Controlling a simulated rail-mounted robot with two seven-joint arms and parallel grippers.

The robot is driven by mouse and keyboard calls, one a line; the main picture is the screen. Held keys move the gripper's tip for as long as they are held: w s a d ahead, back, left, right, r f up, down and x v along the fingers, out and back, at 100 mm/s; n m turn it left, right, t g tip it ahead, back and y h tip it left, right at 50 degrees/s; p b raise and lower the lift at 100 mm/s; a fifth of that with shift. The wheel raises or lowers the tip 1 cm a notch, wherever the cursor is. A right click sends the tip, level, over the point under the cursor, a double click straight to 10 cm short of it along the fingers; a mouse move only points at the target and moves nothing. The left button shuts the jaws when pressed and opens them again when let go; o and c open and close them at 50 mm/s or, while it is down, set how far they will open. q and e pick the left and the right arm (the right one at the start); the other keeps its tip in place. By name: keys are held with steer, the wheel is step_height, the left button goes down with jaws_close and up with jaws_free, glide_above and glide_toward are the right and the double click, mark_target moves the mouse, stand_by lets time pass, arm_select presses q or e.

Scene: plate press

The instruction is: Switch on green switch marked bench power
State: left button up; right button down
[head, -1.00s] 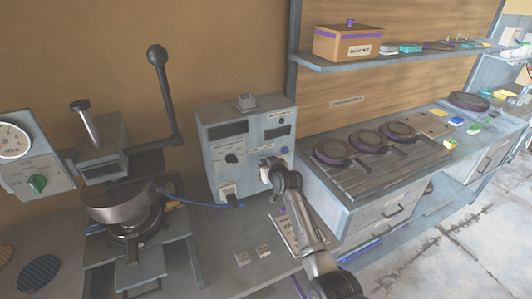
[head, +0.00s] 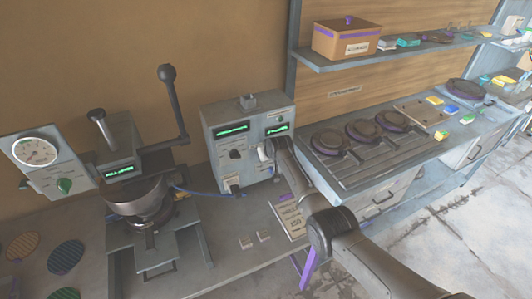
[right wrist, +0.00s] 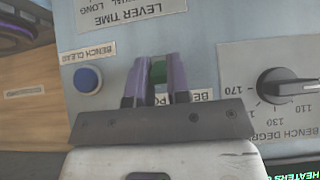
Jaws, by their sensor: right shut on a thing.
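The green switch (right wrist: 158,72) shows in the right wrist view between the two purple fingers of my right gripper (right wrist: 159,62), which is shut on it. Its label (right wrist: 203,96) is partly covered by the fingers; only "BE" and "PO" can be read. The switch is on the front of the grey control box (head: 213,118). In the head view my right gripper (head: 266,150) is against that box front, and the switch is hidden behind it. Two displays on the box, left (head: 231,129) and right (head: 277,130), glow green. My left gripper is not in view.
A blue "bench clear" button (right wrist: 88,80) and a black dial (right wrist: 290,86) flank the gripper. The press (head: 135,190), its display lit green, stands left of the box. Several dark pans (head: 362,130) sit on the bench at right. A label card (head: 291,216) lies below.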

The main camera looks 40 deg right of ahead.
stand_by(0.6)
steer(key=c, duration=1.1)
jaws_free()
steer(key=shift+r, duration=0.1)
steer(key=shift+p+v, duration=0.55)
steer(key=shift+v, duration=0.25)
steer(key=shift+p+v, duration=0.85)
steer(key=shift+v, duration=5.2)
steer(key=shift+w+r, duration=0.15)
